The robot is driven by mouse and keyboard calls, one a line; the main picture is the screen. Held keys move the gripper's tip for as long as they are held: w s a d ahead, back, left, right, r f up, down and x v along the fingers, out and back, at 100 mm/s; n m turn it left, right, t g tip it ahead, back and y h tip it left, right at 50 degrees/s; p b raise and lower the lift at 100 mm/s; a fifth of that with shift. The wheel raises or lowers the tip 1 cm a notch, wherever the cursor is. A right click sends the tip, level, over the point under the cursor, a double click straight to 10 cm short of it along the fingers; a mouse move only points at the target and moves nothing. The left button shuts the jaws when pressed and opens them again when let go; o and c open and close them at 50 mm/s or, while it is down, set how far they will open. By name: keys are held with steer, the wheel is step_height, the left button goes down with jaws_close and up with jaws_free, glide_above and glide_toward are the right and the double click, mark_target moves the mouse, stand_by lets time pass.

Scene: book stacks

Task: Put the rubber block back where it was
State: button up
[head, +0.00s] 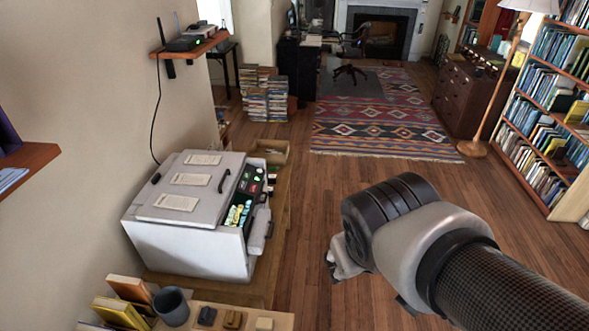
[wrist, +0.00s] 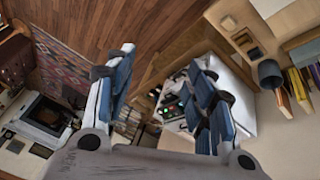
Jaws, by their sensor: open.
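Three small blocks stand in a row on a light wooden surface (head: 188,327) at the bottom of the head view: a black block (head: 207,316), a brown block (head: 232,320) and a cream block (head: 264,324). I cannot tell for sure which is the rubber block; the black one looks most like rubber. In the wrist view the row shows at upper right, with the dark block (wrist: 255,53) nearest the cup. My gripper (wrist: 165,88) is open, its blue-padded fingers wide apart and nothing held. In the head view my gripper (head: 345,258) is partly hidden by my wrist, right of the blocks and over the floor.
A dark grey cup (head: 171,306) and upright yellow and orange books (head: 121,311) stand left of the blocks. A large pale machine (head: 190,240) with a lit panel sits behind them on a wooden table. Bookshelves (head: 548,110) line the right. The wooden floor (head: 330,190) between is clear.

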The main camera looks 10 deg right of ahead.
steer(key=s+a+r+m+y, duration=0.1)
steer(key=s+a, duration=0.3)
steer(key=s, duration=0.2)
steer(key=shift+s+r+y, duration=0.15)
steer(key=shift+s+y, duration=0.2)
steer(key=shift+y, duration=0.05)
